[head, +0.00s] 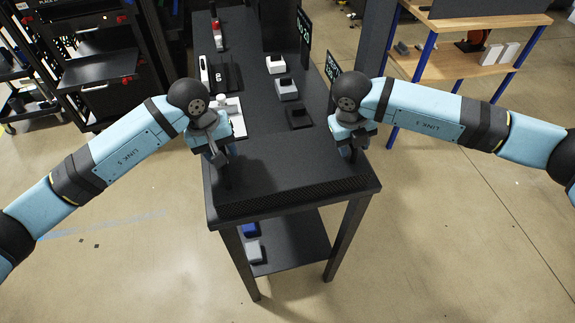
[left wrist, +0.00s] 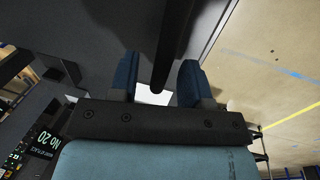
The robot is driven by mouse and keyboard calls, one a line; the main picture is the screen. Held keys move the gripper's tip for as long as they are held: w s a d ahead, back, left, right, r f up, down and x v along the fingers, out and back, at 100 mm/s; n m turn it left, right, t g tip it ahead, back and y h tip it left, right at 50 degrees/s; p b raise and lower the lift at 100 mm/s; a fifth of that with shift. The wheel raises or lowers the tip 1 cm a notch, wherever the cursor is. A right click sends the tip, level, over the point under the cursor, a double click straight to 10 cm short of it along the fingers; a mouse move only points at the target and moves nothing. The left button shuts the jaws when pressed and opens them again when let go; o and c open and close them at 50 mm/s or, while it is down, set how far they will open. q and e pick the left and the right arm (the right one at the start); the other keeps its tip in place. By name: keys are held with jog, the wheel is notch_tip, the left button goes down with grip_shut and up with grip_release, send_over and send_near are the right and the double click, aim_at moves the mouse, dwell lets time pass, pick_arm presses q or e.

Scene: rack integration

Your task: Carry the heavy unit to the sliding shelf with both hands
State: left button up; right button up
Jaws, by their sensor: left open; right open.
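A flat dark unit (head: 285,160) with a perforated front strip lies on the near end of the black table (head: 372,186). It looks like the heavy unit. My left gripper (head: 224,168) is open, pointing down at the unit's left side. In the left wrist view its two blue fingers (left wrist: 158,80) stand apart with a dark bar between them; I cannot tell whether they touch it. My right gripper (head: 350,150) is open at the unit's right side, its fingertips partly hidden. A dark shelf (head: 100,68) sticks out of the black rack at the upper left, apparently the sliding shelf.
Small grey and black devices (head: 287,88) and a white tray (head: 237,118) stand farther back on the table. A wooden shelf unit (head: 480,62) stands at the upper right. The floor (head: 440,240) around the table is clear.

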pick_arm(q)
jog(key=shift+d+f, duration=0.1)
jog(key=shift+f, duration=0.2)
pick_arm(e)
jog(key=shift+f, duration=0.3)
pick_arm(q)
jog(key=shift+c, duration=0.4)
pick_arm(e)
jog(key=shift+c, duration=0.3)
pick_arm(q)
grip_shut()
pick_arm(e)
jog(key=c, duration=0.7)
grip_shut()
jog(key=shift+d, duration=0.1)
pick_arm(q)
jog(key=shift+w+r, duration=0.15)
jog(key=shift+r, duration=0.05)
pick_arm(e)
jog(key=shift+w+r, duration=0.2)
